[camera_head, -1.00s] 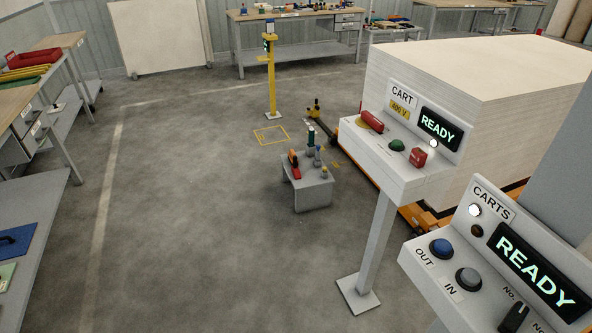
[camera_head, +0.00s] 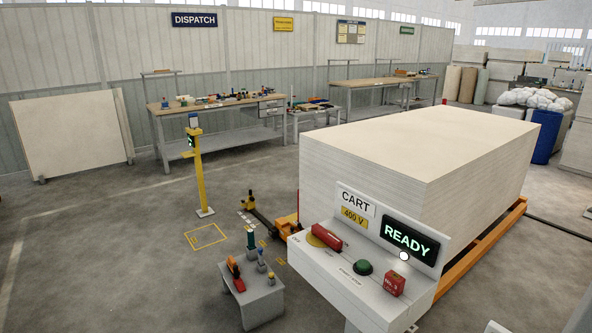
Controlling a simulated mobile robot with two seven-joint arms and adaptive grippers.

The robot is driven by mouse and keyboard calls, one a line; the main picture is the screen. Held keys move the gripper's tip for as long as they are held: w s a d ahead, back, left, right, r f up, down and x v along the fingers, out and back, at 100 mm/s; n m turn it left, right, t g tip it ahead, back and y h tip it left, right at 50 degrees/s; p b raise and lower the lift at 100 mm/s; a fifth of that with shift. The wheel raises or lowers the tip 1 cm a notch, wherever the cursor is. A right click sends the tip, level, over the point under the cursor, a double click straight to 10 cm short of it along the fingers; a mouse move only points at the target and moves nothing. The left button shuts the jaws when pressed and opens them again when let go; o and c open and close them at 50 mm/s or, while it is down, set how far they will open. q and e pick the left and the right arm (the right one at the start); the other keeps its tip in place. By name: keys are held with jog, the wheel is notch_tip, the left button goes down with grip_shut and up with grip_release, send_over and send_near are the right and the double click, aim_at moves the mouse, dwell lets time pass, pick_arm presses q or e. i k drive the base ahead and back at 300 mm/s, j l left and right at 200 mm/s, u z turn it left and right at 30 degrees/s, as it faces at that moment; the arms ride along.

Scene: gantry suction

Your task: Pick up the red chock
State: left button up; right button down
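A small grey stand (camera_head: 249,296) is on the floor at the lower middle. A small red and orange item (camera_head: 236,275) is at the left of its top. It may be the red chock, but it is too small to tell its shape for sure. A dark green bottle-like item (camera_head: 250,242) and small grey-blue items (camera_head: 262,262) stand beside it. Neither of my grippers is in view.
The CART panel (camera_head: 370,275) is at the front right, with a red handle (camera_head: 327,237), green button (camera_head: 362,267) and red block (camera_head: 394,283). Behind it a tall stack of white boards (camera_head: 400,160) sits on an orange cart. A yellow post (camera_head: 200,175) is farther back.

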aim_at(237, 280)
jog(key=i+j+z, duration=0.1)
jog(key=i+j, duration=0.5)
jog(key=i, duration=0.2)
jog(key=i+j+z, duration=0.1)
jog(key=i+j, duration=0.6)
